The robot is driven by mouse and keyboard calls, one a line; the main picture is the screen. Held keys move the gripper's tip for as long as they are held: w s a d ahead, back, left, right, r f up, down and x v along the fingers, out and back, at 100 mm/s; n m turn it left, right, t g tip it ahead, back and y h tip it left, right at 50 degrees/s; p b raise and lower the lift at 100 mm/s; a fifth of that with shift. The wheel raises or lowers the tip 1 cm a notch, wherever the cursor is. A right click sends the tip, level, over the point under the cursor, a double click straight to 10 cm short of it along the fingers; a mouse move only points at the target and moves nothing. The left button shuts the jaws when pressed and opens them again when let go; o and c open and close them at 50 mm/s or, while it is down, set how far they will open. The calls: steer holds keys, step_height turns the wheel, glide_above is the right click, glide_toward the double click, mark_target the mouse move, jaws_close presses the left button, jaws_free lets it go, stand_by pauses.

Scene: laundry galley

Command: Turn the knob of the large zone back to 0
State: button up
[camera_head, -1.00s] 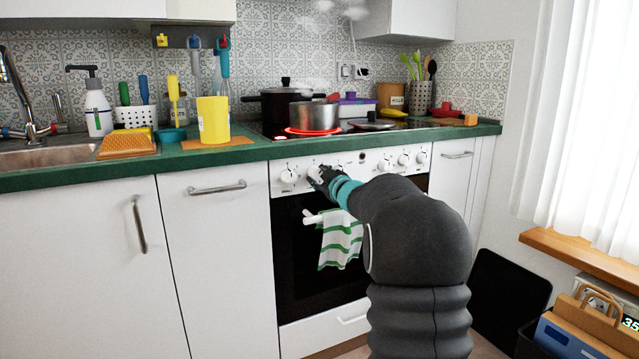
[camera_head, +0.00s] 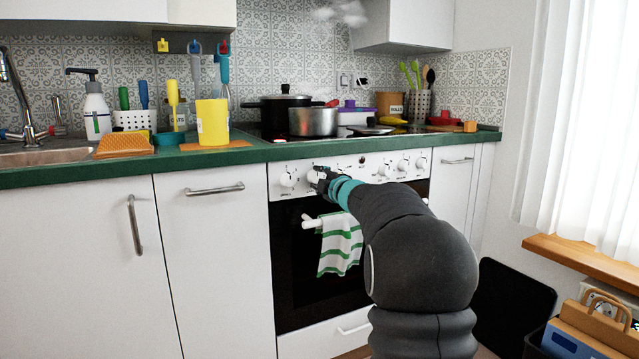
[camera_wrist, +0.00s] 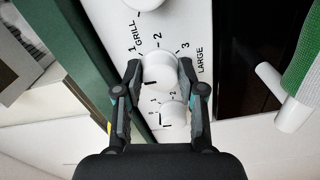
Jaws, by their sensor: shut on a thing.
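The large-zone knob (camera_wrist: 160,68) is a round white knob with the numbers 1, 2 and 3 printed around it and the word LARGE nearby. In the wrist view my gripper (camera_wrist: 159,74) has one finger on each side of this knob and is shut on it. A dark mark shows on its lower left; the 0 is not readable. In the head view my gripper (camera_head: 319,178) is at the oven's control panel (camera_head: 338,165), partly hiding the knob. The steel pot (camera_head: 313,121) stands on the hob, with no red glow under it.
Another white knob (camera_wrist: 173,112) is close below the held one, and one (camera_wrist: 146,3) is above. Several more knobs (camera_head: 403,165) are on the panel's right. A striped towel (camera_head: 340,243) hangs on the oven handle (camera_head: 311,222). The green counter edge (camera_head: 225,157) runs above.

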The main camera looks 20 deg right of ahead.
stand_by(0.3)
steer(key=o, duration=1.1)
steer(key=s, duration=1.2)
steer(key=shift+d, duration=0.2)
